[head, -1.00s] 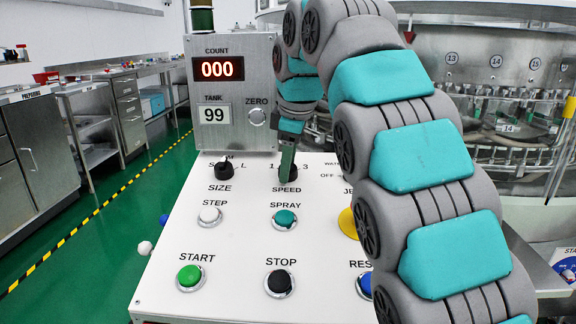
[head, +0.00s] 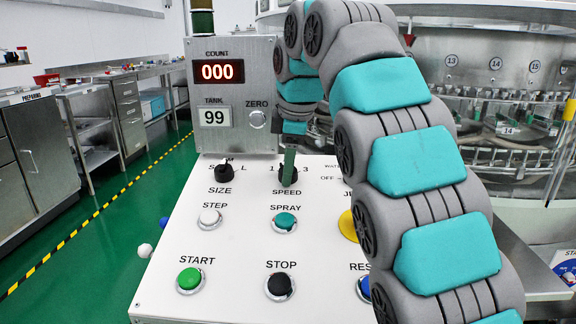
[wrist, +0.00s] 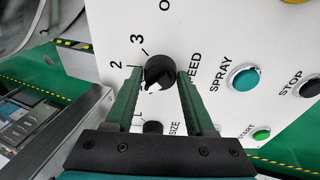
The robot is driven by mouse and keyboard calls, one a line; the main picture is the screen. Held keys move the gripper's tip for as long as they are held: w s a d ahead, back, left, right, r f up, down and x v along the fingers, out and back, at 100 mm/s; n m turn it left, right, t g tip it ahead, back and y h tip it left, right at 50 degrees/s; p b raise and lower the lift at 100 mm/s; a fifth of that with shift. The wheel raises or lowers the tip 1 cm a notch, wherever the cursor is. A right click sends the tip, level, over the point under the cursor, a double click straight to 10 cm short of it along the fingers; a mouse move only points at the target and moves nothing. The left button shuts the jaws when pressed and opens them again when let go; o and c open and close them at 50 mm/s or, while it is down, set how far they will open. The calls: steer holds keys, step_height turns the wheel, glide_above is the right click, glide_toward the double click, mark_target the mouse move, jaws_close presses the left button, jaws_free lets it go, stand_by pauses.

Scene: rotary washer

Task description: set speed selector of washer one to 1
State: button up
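The SPEED selector is a black round knob (wrist: 160,73) on the white panel in the wrist view. A small white mark on it appears to point to the lower left. The printed 2 and 3 are visible beside it; the 1 is hidden near the left finger. In the head view the knob (head: 289,181) is partly covered by my gripper (head: 289,164). My gripper's green fingers (wrist: 160,76) stand on either side of the knob in the wrist view, with narrow gaps showing between their tips and it. The gripper is open around the knob.
The black SIZE knob (head: 224,172) is left of SPEED. The white STEP (head: 210,218), teal SPRAY (head: 285,221), green START (head: 189,280) and black STOP (head: 279,284) buttons are nearer. The display box (head: 233,95) rises behind the panel. My arm covers part of the right side.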

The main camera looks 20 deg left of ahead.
mark_target(293, 189)
steer(key=o, duration=0.4)
steer(key=shift+c, duration=0.2)
steer(key=p+v, duration=0.4)
steer(key=v, duration=0.1)
steer(key=shift+r+p, duration=0.3)
steer(key=shift+r, duration=0.05)
steer(key=shift+s+r, duration=0.15)
steer(key=shift+p+v, duration=0.5)
steer(key=shift+v, duration=0.3)
steer(key=shift+d, duration=0.15)
